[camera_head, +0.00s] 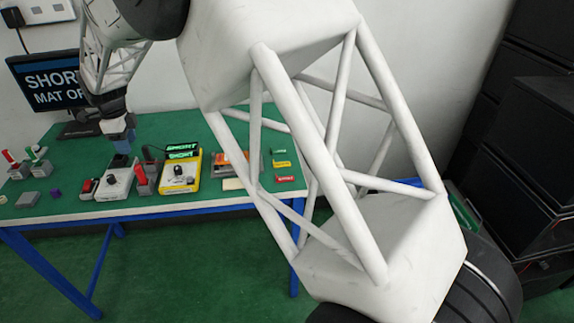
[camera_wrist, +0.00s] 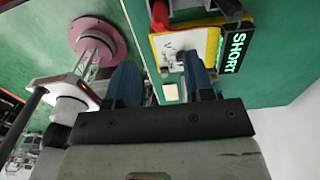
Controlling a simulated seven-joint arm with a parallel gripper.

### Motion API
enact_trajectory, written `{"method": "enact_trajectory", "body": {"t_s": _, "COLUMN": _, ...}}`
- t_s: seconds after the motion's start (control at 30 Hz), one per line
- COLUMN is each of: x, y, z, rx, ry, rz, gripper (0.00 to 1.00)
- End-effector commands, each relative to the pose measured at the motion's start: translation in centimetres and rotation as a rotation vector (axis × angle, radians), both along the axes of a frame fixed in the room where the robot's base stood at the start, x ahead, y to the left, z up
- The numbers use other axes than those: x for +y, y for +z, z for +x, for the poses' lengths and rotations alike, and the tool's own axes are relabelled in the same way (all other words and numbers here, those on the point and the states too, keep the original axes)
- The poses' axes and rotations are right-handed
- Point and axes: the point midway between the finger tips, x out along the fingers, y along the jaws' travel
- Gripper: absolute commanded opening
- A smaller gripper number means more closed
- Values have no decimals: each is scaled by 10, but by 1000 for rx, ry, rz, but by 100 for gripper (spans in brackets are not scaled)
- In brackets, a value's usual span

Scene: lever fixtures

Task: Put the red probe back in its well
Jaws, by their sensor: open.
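A red upright piece (camera_head: 142,172), which looks like the red probe, stands at a grey and red holder beside the yellow meter (camera_head: 191,184). A red part (camera_wrist: 160,14) shows at the top of the wrist view by the yellow meter (camera_wrist: 160,48); whether it is the same piece is unclear. The meter's display reads SHORT in green (camera_wrist: 233,50). My gripper (camera_head: 121,146) is above the table, over the light grey box with a dark knob (camera_head: 117,183). In the wrist view its blue fingers (camera_wrist: 158,62) are apart, with nothing held. The well is not clearly visible.
Small grey (camera_head: 28,199) and purple (camera_head: 56,192) blocks lie near the front edge. Coloured blocks (camera_head: 281,164) lie at right. A dark monitor (camera_head: 50,80) stands behind.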

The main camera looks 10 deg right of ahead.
Motion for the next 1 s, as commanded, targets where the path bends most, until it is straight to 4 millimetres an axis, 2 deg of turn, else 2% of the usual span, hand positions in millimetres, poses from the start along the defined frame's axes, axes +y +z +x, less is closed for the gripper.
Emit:
{"method": "enact_trajectory", "body": {"t_s": 0.17, "x": -5, "y": 3, "z": 0, "rx": -2, "ry": 8, "rz": 1, "gripper": 48}}
{"method": "enact_trajectory", "body": {"t_s": 0.27, "x": -17, "y": 11, "z": -1, "rx": -6, "ry": 30, "rz": 4, "gripper": 48}}
{"method": "enact_trajectory", "body": {"t_s": 0.37, "x": -37, "y": 21, "z": -3, "rx": -11, "ry": 68, "rz": 7, "gripper": 48}}
{"method": "enact_trajectory", "body": {"t_s": 0.47, "x": -65, "y": 36, "z": -8, "rx": -19, "ry": 121, "rz": 10, "gripper": 48}}
{"method": "enact_trajectory", "body": {"t_s": 0.67, "x": -134, "y": 69, "z": -25, "rx": -42, "ry": 265, "rz": 16, "gripper": 48}}
{"method": "enact_trajectory", "body": {"t_s": 1.0, "x": -249, "y": 114, "z": -75, "rx": -86, "ry": 524, "rz": 10, "gripper": 48}}
